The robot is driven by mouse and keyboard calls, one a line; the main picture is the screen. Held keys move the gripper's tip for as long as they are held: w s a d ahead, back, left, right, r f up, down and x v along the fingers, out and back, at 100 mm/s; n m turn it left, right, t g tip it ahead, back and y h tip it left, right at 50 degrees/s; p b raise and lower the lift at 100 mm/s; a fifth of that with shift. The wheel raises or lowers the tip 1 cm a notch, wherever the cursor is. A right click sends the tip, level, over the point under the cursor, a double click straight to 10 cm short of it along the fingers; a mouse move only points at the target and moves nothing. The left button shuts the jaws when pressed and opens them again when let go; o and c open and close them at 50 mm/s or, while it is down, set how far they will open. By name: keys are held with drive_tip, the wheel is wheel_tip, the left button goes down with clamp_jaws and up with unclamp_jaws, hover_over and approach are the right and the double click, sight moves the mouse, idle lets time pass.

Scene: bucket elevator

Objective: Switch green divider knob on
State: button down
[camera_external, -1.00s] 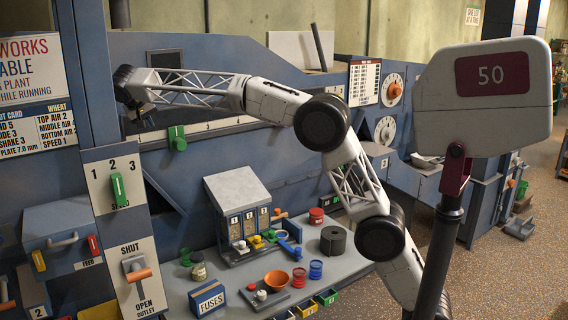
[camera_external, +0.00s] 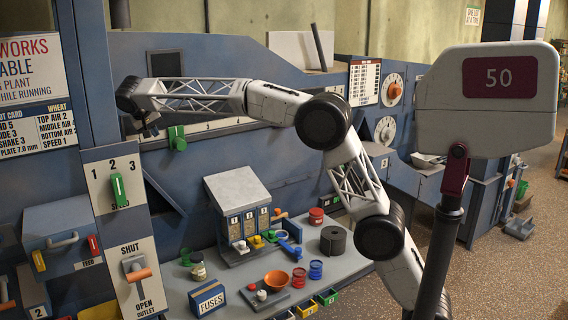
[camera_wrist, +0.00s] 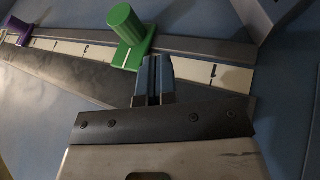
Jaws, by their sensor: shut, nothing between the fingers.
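The green divider knob (camera_external: 177,138) sits on a pale marked rail (camera_external: 215,124) on the blue machine face. In the wrist view the knob (camera_wrist: 126,28) is a green cylinder on a green block, and the rail (camera_wrist: 198,70) runs behind it. My gripper (camera_external: 151,130) is just left of the knob in the external view. In the wrist view my gripper's fingertips (camera_wrist: 154,60) are together and empty, just right of and below the knob's base. I cannot tell whether they touch it.
A purple knob (camera_wrist: 17,30) sits farther left along the rail in the wrist view. A separate green speed knob (camera_external: 118,190) is on the white panel at left. A cluttered bench (camera_external: 225,297) lies below. A display reading 50 (camera_external: 498,77) stands at right.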

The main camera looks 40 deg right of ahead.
sight(175, 145)
drive_tip(key=d+f, duration=0.1)
drive_tip(key=d, duration=0.1)
drive_tip(key=w+d+f, duration=0.1)
drive_tip(key=d+f, duration=0.3)
drive_tip(key=shift+w+d+f, duration=0.1)
drive_tip(key=shift+w+f, duration=0.1)
drive_tip(key=shift+w, duration=0.2)
drive_tip(key=shift+d, duration=0.2)
drive_tip(key=d, duration=2.2)
drive_tip(key=shift+d, duration=0.35)
drive_tip(key=shift+a, duration=0.1)
